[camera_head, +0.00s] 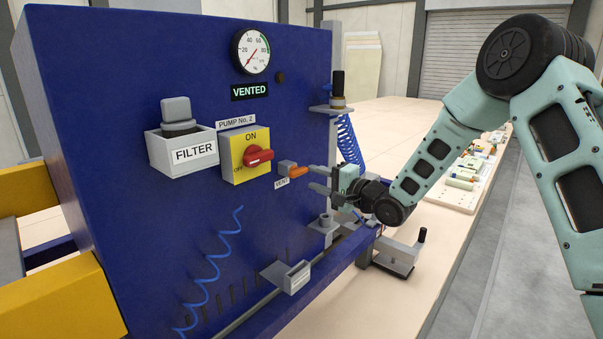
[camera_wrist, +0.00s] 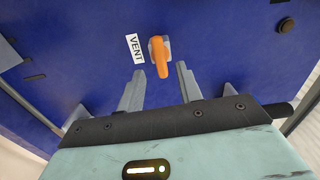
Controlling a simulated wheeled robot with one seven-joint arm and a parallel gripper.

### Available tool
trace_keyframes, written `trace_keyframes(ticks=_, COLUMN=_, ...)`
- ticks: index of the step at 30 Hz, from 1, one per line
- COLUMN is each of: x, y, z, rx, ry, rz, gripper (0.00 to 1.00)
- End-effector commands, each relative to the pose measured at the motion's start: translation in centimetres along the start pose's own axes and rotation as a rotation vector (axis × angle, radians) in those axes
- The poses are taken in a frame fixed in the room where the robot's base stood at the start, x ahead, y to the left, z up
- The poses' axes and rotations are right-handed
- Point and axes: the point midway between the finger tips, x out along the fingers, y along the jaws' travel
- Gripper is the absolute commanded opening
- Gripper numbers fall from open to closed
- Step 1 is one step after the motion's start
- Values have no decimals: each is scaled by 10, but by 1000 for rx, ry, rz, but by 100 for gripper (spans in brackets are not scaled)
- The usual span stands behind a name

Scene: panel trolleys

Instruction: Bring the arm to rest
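My gripper (camera_head: 312,178) is in front of the blue panel (camera_head: 110,120), beside the orange vent lever (camera_head: 297,172). In the wrist view its two grey fingers (camera_wrist: 160,72) are spread with nothing gripped. There the lever (camera_wrist: 160,55) lies just ahead, its free end showing between the fingertips; no finger visibly touches it. The white VENT label (camera_wrist: 135,48) is left of the lever. My arm reaches in from the right, bent at a raised elbow.
The panel carries a gauge (camera_head: 250,50) above a VENTED sign (camera_head: 249,91), a yellow switch box (camera_head: 240,155) with red knob and a FILTER unit (camera_head: 182,153). A blue coiled hose (camera_head: 348,140) hangs behind my gripper. A clamp-like bracket (camera_head: 398,256) stands below my wrist.

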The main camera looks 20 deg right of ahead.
Motion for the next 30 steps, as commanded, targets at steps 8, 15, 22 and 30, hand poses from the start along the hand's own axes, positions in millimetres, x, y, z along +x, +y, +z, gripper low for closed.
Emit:
trace_keyframes(ticks=8, x=-17, y=0, z=0, rx=0, ry=1, rz=-1, gripper=35)
trace_keyframes(ticks=15, x=-16, y=2, z=3, rx=-9, ry=-1, rz=9, gripper=35)
trace_keyframes(ticks=22, x=-9, y=45, z=57, rx=-230, ry=-34, rz=218, gripper=35)
trace_keyframes(ticks=30, x=-53, y=123, z=163, rx=-655, ry=-239, rz=624, gripper=35)
